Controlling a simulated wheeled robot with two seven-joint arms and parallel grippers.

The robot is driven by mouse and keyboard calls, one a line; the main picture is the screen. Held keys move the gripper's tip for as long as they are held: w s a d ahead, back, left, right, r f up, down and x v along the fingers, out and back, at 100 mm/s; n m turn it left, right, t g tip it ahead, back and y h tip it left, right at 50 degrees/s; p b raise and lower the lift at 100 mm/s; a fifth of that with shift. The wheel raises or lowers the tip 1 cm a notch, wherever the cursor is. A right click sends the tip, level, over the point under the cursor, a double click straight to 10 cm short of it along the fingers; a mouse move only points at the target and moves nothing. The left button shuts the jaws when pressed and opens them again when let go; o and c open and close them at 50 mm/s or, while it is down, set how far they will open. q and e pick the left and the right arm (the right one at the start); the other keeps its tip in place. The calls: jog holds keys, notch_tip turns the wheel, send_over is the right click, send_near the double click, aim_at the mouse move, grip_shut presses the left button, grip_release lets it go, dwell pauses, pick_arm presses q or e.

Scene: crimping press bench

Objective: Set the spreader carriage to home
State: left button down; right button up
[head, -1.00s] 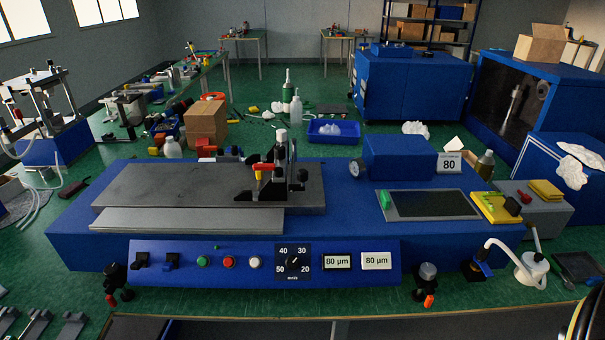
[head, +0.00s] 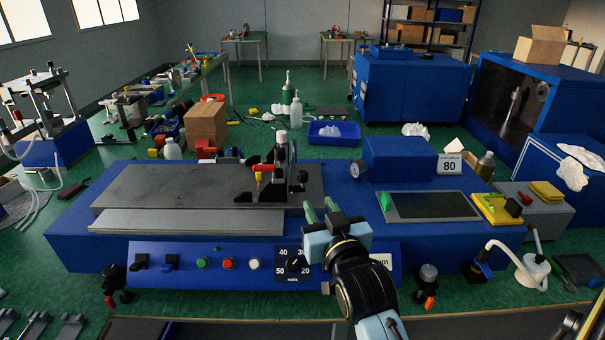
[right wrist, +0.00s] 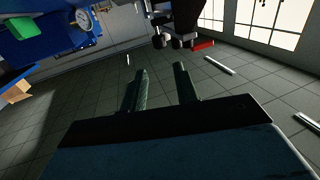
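The spreader carriage (head: 279,178), a dark upright assembly with a red-and-yellow part and a silver top knob, stands near the right end of the grey bed plate (head: 150,186) on the blue machine. My right gripper (head: 321,209) is in front of the machine, just right of the carriage and nearer to me. Its two green fingers are apart with nothing between them. In the right wrist view, the open gripper (right wrist: 161,74) points towards the carriage's dark parts (right wrist: 178,18) at the top, with a gap between. My left gripper is not in view.
The front panel has coloured buttons (head: 228,263) and a speed knob (head: 294,264); my right arm partly covers the displays. A blue box (head: 400,158) with a dial gauge (head: 357,169) stands right of the bed. A dark screen (head: 432,204) lies farther right. The plate left of the carriage is clear.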

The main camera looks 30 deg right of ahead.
aim_at(304, 177)
jog(key=x, duration=1.3)
jog(key=shift+w+d, duration=0.1)
grip_shut()
